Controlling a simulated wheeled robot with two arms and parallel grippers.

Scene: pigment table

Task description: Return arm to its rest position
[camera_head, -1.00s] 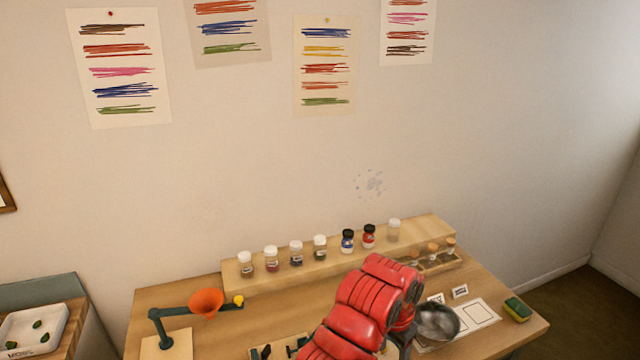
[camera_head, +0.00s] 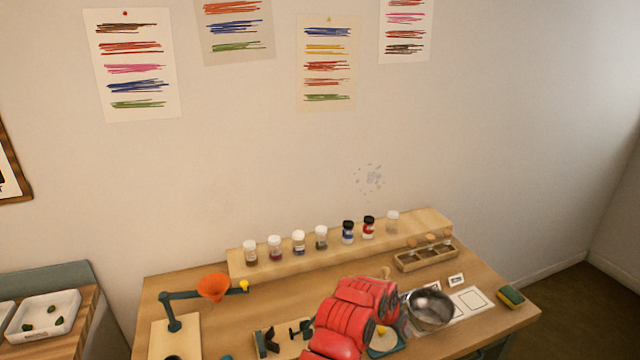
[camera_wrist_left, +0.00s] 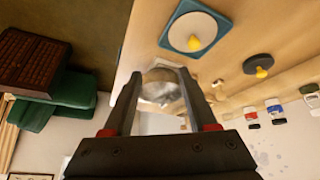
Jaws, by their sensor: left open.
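My left arm (camera_head: 350,315), in red casing, comes in at the bottom middle of the head view over the table. Its gripper is mostly hidden there. In the left wrist view my left gripper (camera_wrist_left: 165,78) is open, its two dark fingers apart with nothing held. A round metal bowl (camera_head: 430,308) stands on the table just right of the arm in the head view. The bowl (camera_wrist_left: 162,92) also shows beyond and between the fingers, apart from them as far as I can tell. My right gripper is not in view.
A teal square plate with a white disc (camera_wrist_left: 188,25) lies near the arm. An orange funnel (camera_head: 213,287) on a stand is at the left. Several jars stand on the wooden shelf (camera_head: 300,264). A wooden compartment tray (camera_head: 427,262) and sponge (camera_head: 511,296) are at the right.

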